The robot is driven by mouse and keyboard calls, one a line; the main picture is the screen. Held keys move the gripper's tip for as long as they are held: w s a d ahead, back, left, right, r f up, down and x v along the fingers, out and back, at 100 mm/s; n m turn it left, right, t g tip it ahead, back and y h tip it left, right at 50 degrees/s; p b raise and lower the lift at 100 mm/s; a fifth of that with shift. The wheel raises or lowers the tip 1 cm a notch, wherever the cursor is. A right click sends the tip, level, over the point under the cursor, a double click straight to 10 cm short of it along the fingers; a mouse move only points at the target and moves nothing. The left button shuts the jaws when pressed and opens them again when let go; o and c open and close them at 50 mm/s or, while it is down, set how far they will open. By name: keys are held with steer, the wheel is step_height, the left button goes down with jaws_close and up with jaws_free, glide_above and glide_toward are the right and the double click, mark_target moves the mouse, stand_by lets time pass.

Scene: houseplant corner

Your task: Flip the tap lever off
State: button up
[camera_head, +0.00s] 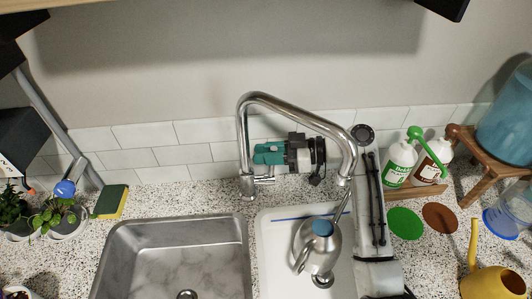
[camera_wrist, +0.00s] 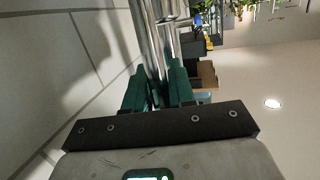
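The chrome tap (camera_head: 244,135) stands behind the sinks, its arched spout reaching right. Its small lever (camera_head: 264,180) sticks out to the right from the foot of the tap's post. My gripper (camera_head: 257,154), with teal fingers, is sideways just right of the post, a little above the lever. In the wrist view, the fingers (camera_wrist: 157,85) are apart with a narrow gap, and chrome tubes of the tap (camera_wrist: 160,35) show ahead and in the gap. I see nothing held. Whether the fingers touch the tap cannot be told.
A metal watering can (camera_head: 318,248) stands in the white basin under the spout's end; the steel sink (camera_head: 180,255) is left. A sponge (camera_head: 111,202) and potted plants (camera_head: 60,218) are left. Bottles (camera_head: 400,163) and a wooden stand (camera_head: 490,160) are right. The tiled wall is close behind.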

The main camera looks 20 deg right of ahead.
steer(key=o, duration=0.3)
steer(key=v, duration=1)
steer(key=shift+s+d+r, duration=0.1)
steer(key=shift+d, duration=0.25)
